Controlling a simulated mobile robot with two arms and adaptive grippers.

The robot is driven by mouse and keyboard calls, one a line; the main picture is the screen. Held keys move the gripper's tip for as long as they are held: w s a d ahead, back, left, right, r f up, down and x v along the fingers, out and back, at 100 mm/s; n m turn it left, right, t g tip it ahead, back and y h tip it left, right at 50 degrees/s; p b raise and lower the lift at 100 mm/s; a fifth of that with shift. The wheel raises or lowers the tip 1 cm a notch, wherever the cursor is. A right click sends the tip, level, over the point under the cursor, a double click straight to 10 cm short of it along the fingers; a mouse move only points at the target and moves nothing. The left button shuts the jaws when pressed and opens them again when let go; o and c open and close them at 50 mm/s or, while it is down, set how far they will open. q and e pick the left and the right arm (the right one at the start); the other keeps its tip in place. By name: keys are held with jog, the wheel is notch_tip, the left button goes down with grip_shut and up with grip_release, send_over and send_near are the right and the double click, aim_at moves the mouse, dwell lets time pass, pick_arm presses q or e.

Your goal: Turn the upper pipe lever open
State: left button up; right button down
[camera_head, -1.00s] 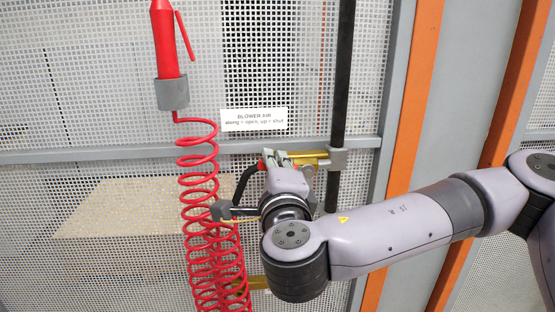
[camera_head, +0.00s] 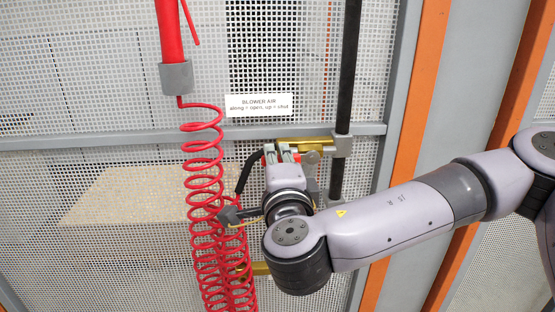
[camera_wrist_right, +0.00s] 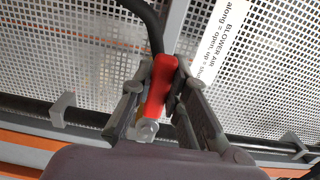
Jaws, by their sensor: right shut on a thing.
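The upper pipe lever has a red handle, which shows best in the right wrist view (camera_wrist_right: 159,86). Only a small bit of its red handle (camera_head: 269,155) shows in the head view, at the upper brass pipe (camera_head: 308,142). My right gripper (camera_head: 284,150) is shut on the red handle, with one finger on each side of it. In the right wrist view the handle lies between the fingers, with a metal pivot at its lower end. The gripper hides most of the lever and valve in the head view. My left gripper is not in view.
A label (camera_head: 258,105) reads "BLOWER AIR, along = open, up = shut". A red coiled hose (camera_head: 205,170) hangs close left of my gripper. A black upright pipe (camera_head: 346,75) stands to the right. A lower brass pipe (camera_head: 261,268) sits below. Perforated panels lie behind.

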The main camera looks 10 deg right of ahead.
jog(key=c, duration=1.5)
grip_release()
jog(key=s, duration=1.2)
jog(key=shift+f, duration=0.1)
